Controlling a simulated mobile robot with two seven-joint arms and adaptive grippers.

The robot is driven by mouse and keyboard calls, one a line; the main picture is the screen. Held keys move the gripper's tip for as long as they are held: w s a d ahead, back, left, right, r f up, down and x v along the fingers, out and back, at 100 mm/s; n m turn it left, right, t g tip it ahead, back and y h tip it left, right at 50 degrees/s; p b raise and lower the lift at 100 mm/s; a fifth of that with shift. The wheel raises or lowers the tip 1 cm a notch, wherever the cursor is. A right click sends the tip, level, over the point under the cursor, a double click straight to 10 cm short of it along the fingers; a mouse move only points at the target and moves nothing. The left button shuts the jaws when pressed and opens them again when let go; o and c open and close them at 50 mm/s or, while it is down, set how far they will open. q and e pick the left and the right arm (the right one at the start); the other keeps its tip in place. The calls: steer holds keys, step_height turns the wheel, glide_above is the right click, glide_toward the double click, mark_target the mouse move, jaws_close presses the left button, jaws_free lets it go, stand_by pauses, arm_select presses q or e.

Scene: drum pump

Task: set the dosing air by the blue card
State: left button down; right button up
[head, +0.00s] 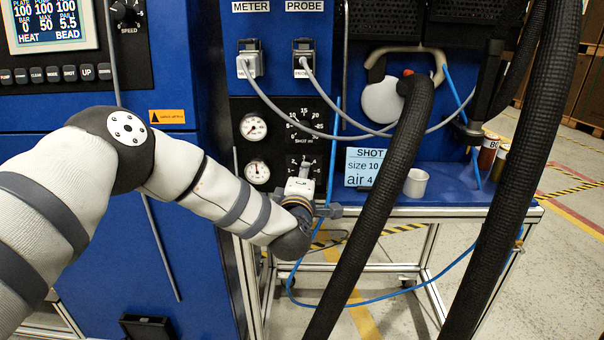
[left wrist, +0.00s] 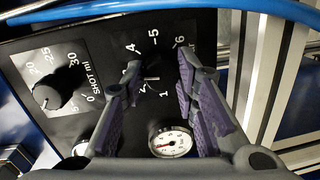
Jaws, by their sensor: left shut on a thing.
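The blue card (head: 365,167) hangs on the dosing station and reads "SHOT size 10 air 4"; a black hose passes close to its right edge. The air dial (left wrist: 152,72), marked 1 to 6, is on the black panel. My left gripper (head: 304,189) is at this dial, its purple-padded fingers (left wrist: 160,92) on either side of the knob and shut on it. The fingers hide much of the knob, and I cannot read its pointer clearly. The shot ml knob (left wrist: 52,96) is beside it, also seen in the head view (head: 304,125). My right gripper is not in view.
Two gauges, upper (head: 253,127) and lower (head: 257,172), sit left of the dials. Thick black hoses (head: 385,190) cross in front of the station. A white cup (head: 416,182) stands on the blue shelf (head: 450,178). Grey cables run from the meter and probe sockets.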

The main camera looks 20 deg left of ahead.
arm_select(q)
steer(key=m+p, duration=0.1)
steer(key=m, duration=0.2)
steer(key=shift+r, duration=0.2)
steer(key=shift+f+m+y+p, duration=0.15)
steer(key=shift+m+y+p, duration=0.25)
steer(key=shift+m, duration=1.2)
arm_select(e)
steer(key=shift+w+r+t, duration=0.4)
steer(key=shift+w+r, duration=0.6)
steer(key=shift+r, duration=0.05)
arm_select(q)
steer(key=c, duration=1.3)
jaws_free()
steer(key=v, duration=1.2)
steer(key=shift+d+r, duration=0.15)
steer(key=shift+r, duration=0.05)
